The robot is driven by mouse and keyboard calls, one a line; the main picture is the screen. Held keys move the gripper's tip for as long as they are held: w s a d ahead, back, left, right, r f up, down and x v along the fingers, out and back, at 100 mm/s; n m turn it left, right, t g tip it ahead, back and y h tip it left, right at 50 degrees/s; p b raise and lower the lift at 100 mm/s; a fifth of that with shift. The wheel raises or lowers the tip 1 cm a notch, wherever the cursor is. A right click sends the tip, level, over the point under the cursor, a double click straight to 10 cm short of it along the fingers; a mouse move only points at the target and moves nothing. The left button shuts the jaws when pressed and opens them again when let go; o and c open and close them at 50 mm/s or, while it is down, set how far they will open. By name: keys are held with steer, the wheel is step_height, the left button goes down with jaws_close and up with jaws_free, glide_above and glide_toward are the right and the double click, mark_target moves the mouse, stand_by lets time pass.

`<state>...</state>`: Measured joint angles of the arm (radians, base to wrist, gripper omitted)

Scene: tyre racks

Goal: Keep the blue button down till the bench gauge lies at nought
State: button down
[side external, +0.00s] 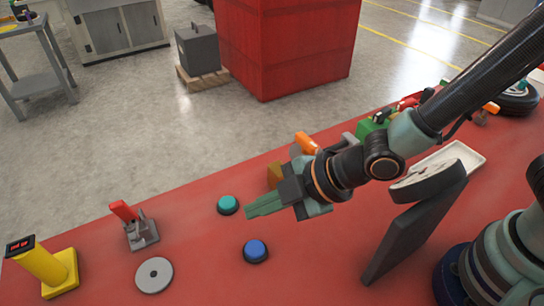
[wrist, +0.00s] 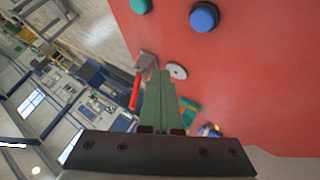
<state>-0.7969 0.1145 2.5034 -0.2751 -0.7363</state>
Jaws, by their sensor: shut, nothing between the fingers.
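The blue button (side external: 256,249) stands on the red bench in a dark round base. It also shows at the top of the wrist view (wrist: 204,17). My gripper (side external: 250,211) is shut and empty, its green fingers pointing left above the bench, apart from the blue button.
A teal button (side external: 228,204) sits close to my fingertips. A red-handled clamp (side external: 137,228), a grey disc (side external: 154,275) and a yellow post with a small red display (side external: 45,264) stand to the left.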

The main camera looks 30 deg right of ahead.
stand_by(0.3)
glide_toward(249, 245)
steer(key=shift+w+a+r+x, duration=0.1)
steer(key=shift+r+x, duration=0.05)
steer(key=shift+x, duration=0.75)
steer(key=shift+w+a+r+x, duration=0.1)
steer(key=shift+a+r+x, duration=0.05)
steer(key=shift+x, duration=0.7)
steer(key=shift+w+a+r+x, duration=0.1)
steer(key=shift+r+x, duration=0.05)
steer(key=shift+x, duration=0.75)
steer(key=shift+f, duration=0.1)
steer(key=shift+f, duration=0.3)
steer(key=shift+d+f, duration=0.1)
steer(key=shift+f, duration=0.35)
stand_by(3.8)
